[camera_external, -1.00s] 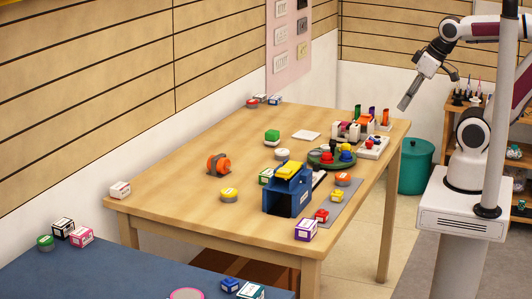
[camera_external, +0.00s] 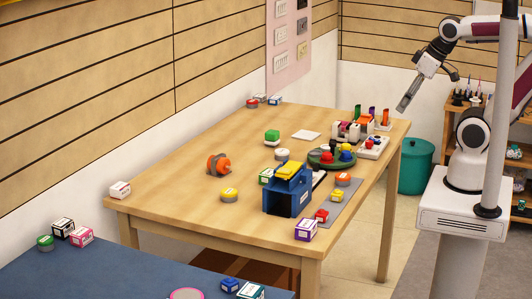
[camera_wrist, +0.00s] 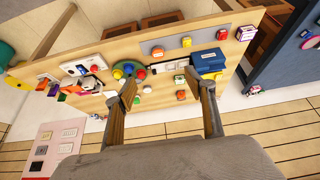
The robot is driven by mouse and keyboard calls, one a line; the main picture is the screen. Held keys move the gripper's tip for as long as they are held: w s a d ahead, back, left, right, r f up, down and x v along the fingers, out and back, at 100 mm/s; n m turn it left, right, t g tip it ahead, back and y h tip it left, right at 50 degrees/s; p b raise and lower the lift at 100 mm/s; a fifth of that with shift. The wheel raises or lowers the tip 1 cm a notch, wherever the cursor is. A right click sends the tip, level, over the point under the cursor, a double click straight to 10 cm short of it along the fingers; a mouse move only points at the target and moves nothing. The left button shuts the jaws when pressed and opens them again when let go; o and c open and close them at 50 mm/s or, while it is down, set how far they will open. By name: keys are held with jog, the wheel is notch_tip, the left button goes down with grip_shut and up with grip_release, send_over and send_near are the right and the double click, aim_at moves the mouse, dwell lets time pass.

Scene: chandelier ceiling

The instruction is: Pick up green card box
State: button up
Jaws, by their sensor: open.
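A small white box with green sides (camera_external: 266,176) stands on the wooden table, just left of the blue holder, which partly hides it. A green-topped block (camera_external: 272,136) sits farther back on the table. Another box with green edges (camera_external: 250,291) is on the blue table at the front. I cannot tell for certain which one is the green card box. My gripper (camera_external: 403,105) is raised at the upper right, well clear of the table objects. In the wrist view my gripper (camera_wrist: 160,84) is open and empty, its two fingers apart, with the table beyond.
The blue holder with a yellow top (camera_external: 289,190) stands near the table's right edge. An orange spool-like object (camera_external: 218,163), a yellow round piece (camera_external: 229,195) and a green turntable (camera_external: 326,158) share the wooden table (camera_external: 180,190). Its left front is mostly clear.

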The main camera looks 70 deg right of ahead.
jog(key=shift+w, duration=0.1)
dwell(0.3)
jog(key=m+g, duration=0.1)
send_over(269, 173)
jog(key=s, duration=0.3)
notch_tip(269, 173, down, 20)
jog(key=f, duration=0.1)
jog(key=shift+w+a+r, duration=0.1)
jog(key=shift+a+r, duration=0.1)
jog(key=shift+r, duration=0.05)
jog(key=shift+x, duration=1.3)
